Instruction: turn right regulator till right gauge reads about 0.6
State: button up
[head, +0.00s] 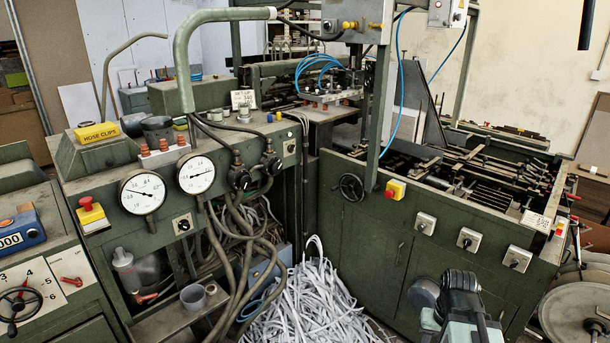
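The right gauge (196,174) is a round white dial on the green machine's front panel. Its dark needle points roughly right; the numbers are too small to read surely. The left gauge (143,192) sits beside it, a little lower. The right regulator (271,163) is a black knob to the right of the gauges, with a hose above it. The left regulator (239,178) is a similar black knob just left of it. My gripper (457,282) is at the lower right, far from the regulators and touching neither. Its fingers cannot be made out.
Thick hoses (240,235) hang below the regulators. A heap of white paper strips (315,305) lies on the floor before the panel. A green cabinet (350,245) with a handwheel (351,187) stands to the right. Open air lies between my arm and the panel.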

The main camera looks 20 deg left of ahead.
aim_at(276, 166)
jog(key=u, duration=0.65)
jog(key=i, duration=1.05)
jog(key=u, duration=1.15)
jog(key=i, duration=0.7)
jog(key=u, duration=0.35)
jog(key=k, duration=0.8)
jog(key=u, duration=0.15)
jog(key=i, duration=0.8)
jog(key=z, duration=0.1)
